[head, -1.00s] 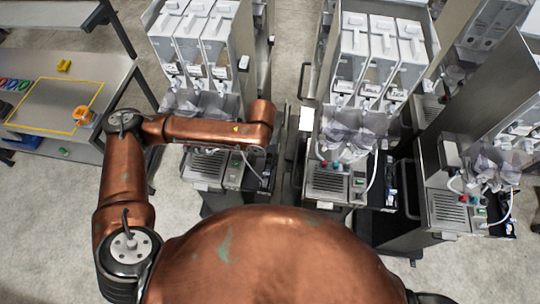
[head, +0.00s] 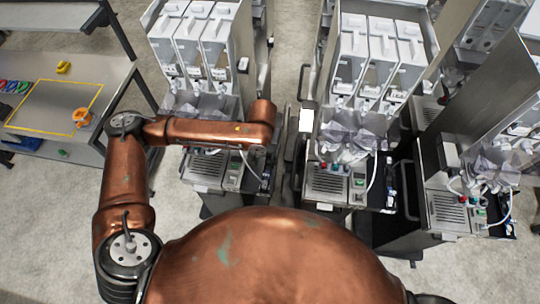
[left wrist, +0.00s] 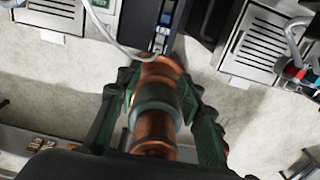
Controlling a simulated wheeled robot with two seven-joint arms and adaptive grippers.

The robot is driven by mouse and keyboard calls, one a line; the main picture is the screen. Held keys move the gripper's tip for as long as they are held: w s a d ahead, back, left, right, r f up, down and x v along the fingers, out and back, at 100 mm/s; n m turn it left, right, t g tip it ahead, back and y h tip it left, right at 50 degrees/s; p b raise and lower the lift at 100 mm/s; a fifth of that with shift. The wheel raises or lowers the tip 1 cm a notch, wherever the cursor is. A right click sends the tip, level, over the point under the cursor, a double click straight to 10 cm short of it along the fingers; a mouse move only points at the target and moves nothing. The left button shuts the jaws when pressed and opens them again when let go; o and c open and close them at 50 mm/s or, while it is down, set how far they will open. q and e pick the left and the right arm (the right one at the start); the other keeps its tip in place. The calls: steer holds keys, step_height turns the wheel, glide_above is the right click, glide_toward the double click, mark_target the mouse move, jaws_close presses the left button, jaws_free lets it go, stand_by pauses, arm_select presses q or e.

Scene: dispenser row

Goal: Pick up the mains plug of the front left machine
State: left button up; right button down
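The front left machine (head: 205,165) is the leftmost steel dispenser in the head view, partly behind my left forearm. A white cable loops down its right side to a dark panel (head: 266,178). The cable (left wrist: 108,38) also shows in the left wrist view, running to a dark strip with small light fittings (left wrist: 161,38). The plug cannot be made out clearly there. My left gripper (left wrist: 158,76) has its green fingers spread apart, below the strip in that picture, with a copper part of mine between them. The head view hides its fingertips. My right gripper is not in view.
More dispensers (head: 338,180) stand close to the right, with a narrow gap beside the left machine. A workbench (head: 60,95) at the left holds an orange item (head: 81,117) and a yellow item (head: 63,67). Pale floor is free between the bench and the machines.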

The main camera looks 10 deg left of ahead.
arm_select(q)
steer(key=w+d+f+b, duration=0.1)
steer(key=w+f, duration=0.5)
steer(key=w, duration=0.3)
glide_toward(270, 155)
steer(key=shift+w+d+f+b, duration=0.1)
steer(key=shift+w+f+b, duration=0.2)
steer(key=shift+w+f, duration=0.45)
steer(key=shift+w, duration=0.1)
step_height(270, 155, down, 3)
steer(key=shift+r+b, duration=0.1)
steer(key=shift+b, duration=1.05)
steer(key=f+b, duration=0.4)
steer(key=f, duration=0.1)
steer(key=shift+s+f+b, duration=0.1)
steer(key=shift+s+b, duration=0.15)
steer(key=shift+b, duration=0.05)
jaws_close()
